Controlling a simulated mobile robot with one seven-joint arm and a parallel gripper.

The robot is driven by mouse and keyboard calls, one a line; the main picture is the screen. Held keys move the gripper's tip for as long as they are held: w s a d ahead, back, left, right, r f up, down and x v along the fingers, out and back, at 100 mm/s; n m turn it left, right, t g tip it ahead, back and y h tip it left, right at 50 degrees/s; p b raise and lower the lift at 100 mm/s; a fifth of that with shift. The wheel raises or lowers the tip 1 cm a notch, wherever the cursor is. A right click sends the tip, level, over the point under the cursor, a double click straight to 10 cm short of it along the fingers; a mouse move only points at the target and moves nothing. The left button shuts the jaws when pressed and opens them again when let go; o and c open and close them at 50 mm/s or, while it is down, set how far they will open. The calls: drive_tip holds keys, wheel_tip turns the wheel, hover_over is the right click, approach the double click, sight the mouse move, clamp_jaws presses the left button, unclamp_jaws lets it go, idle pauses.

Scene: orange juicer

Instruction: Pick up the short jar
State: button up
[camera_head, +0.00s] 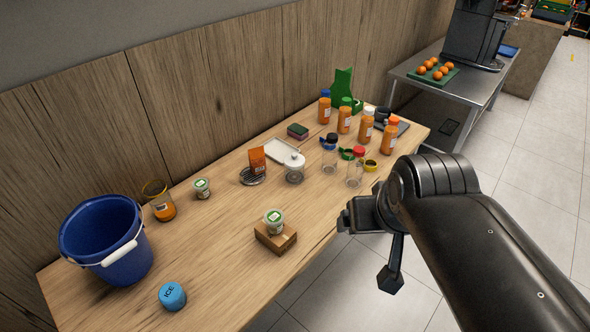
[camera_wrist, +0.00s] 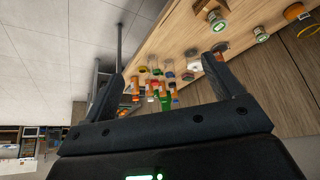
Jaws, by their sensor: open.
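Several jars could be the short jar; I cannot tell which is meant. A squat clear jar with a white lid (camera_head: 294,168) stands mid-table. A small jar with a green-and-white label (camera_head: 274,222) sits on a wooden block (camera_head: 275,238) near the front edge. A similar small jar (camera_head: 202,188) stands farther back, left. The two labelled jars also show near the top of the wrist view, one on the block (camera_wrist: 217,21) and one apart (camera_wrist: 260,33). My gripper (camera_head: 368,250) is open and empty, beyond the table's front edge, right of the jars and touching none.
A blue bucket (camera_head: 106,240), a blue ICE cylinder (camera_head: 172,296) and a glass with orange liquid (camera_head: 159,201) stand at left. Several orange bottles (camera_head: 366,126) crowd the right end. A white tray (camera_head: 266,151) lies behind the white-lidded jar.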

drive_tip(key=m+g, duration=0.1)
drive_tip(key=m, duration=0.1)
hover_over(294, 160)
drive_tip(key=s, duration=0.4)
wheel_tip(294, 160, down, 20)
drive_tip(key=shift+h, duration=0.4)
drive_tip(key=x, duration=0.6)
drive_tip(key=shift+w, duration=0.1)
drive_tip(key=shift+w+a+x, duration=0.15)
drive_tip(key=shift+x, duration=1.1)
drive_tip(key=shift+w+a+x, duration=0.1)
drive_tip(key=shift+x, duration=1.15)
drive_tip(key=shift+r, duration=0.1)
